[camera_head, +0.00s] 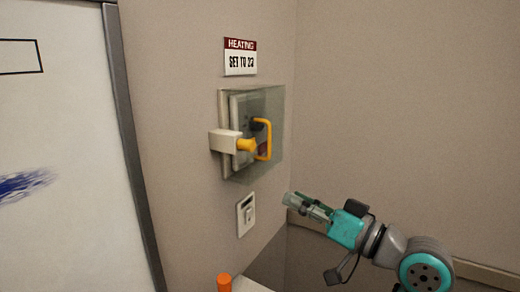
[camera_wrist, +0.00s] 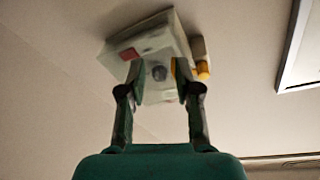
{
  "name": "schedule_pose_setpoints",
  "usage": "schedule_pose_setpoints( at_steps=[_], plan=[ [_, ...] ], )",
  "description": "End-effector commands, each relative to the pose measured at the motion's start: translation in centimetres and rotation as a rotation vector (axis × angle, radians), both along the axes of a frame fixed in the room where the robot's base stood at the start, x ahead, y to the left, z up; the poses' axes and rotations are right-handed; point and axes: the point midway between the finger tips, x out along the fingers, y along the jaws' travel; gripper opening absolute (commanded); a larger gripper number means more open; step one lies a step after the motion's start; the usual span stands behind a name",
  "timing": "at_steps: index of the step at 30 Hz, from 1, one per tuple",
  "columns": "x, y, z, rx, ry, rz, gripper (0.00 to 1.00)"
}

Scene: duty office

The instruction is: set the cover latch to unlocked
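The transparent cover (camera_head: 268,108) sits shut over a pale thermostat panel (camera_head: 238,110) on the wall. It has a yellow handle (camera_head: 266,139) on its front. The cover latch, a yellow knob (camera_head: 246,145) on a cream block (camera_head: 222,141), is at the cover's left side. In the wrist view the latch knob (camera_wrist: 203,69) shows right of the cover (camera_wrist: 150,45), which is seen at a tilt. My gripper (camera_head: 293,199) is below and to the right of the cover, apart from it. In the wrist view its two fingers (camera_wrist: 160,90) stand apart with nothing between them.
A sign (camera_head: 240,57) reading "HEATING SET TO 23" is above the cover. A white wall switch (camera_head: 246,214) is below it. A whiteboard (camera_head: 60,140) stands at left. An orange cylinder (camera_head: 224,282) is at the bottom edge. The wall at right is bare.

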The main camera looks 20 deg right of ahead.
Motion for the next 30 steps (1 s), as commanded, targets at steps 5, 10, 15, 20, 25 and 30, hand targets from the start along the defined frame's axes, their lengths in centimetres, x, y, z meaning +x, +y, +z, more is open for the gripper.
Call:
schedule_pose_setpoints(
  at_steps=[5, 10, 15, 20, 25, 30],
  plan=[
    [-1.4, -0.1, 5.3, -0.113, -0.032, 0.067, 0.33],
    [-2.9, 0.1, 8.7, -0.218, -0.04, 0.114, 0.33],
    [-4.0, 0.2, 10.3, -0.284, -0.04, 0.137, 0.33],
    [-4.0, 0.4, 10.6, -0.298, -0.04, 0.144, 0.33],
    [-2.6, 1.5, 10.6, -0.296, -0.038, 0.147, 0.33],
    [-0.3, 3.2, 10.5, -0.296, -0.037, 0.147, 0.33]
  ],
)
